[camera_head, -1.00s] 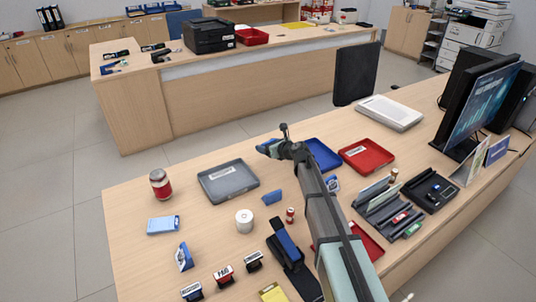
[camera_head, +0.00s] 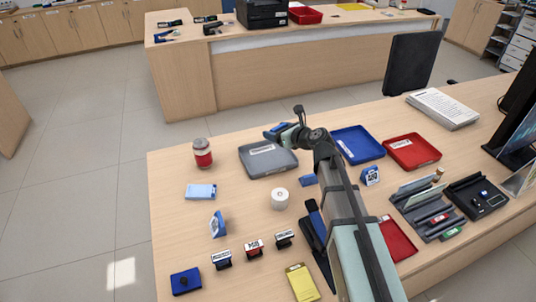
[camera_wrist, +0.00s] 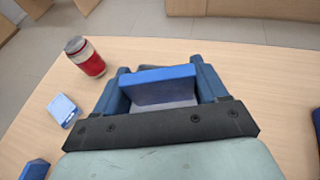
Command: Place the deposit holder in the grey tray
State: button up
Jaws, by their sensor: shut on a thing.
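My gripper (camera_head: 279,132) is shut on a blue thing, which I take to be the deposit holder (camera_wrist: 158,74). In the wrist view the holder shows as a flat blue bar between the two dark blue fingers. In the head view it is small and partly hidden by the gripper. The grey tray (camera_head: 256,166) lies on the counter with a white label inside. In the head view the gripper appears at the tray's far edge, raised above the counter. A grey surface shows under the holder in the wrist view; I cannot tell whether it is the tray.
A white roll (camera_head: 280,199) and a small blue block (camera_head: 308,180) are in front. A blue tray (camera_head: 358,146) and a red tray (camera_head: 412,152) lie to the right. Stamps (camera_head: 254,249) stand near the front.

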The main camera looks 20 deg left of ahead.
jog(key=s, duration=0.3)
jog(key=g, duration=0.1)
send_over(275, 160)
jog(key=s+d, duration=0.2)
jog(key=s, duration=0.3)
jog(key=shift+n, duration=0.4)
jog(key=shift+d+f, duration=0.15)
jog(key=shift+f, duration=5.1)
jog(key=shift+f, duration=0.6)
jog(key=o, duration=1.1)
jog(key=shift+c, duration=0.2)
jog(key=shift+r, duration=0.5)
jog(key=v, duration=1.2)
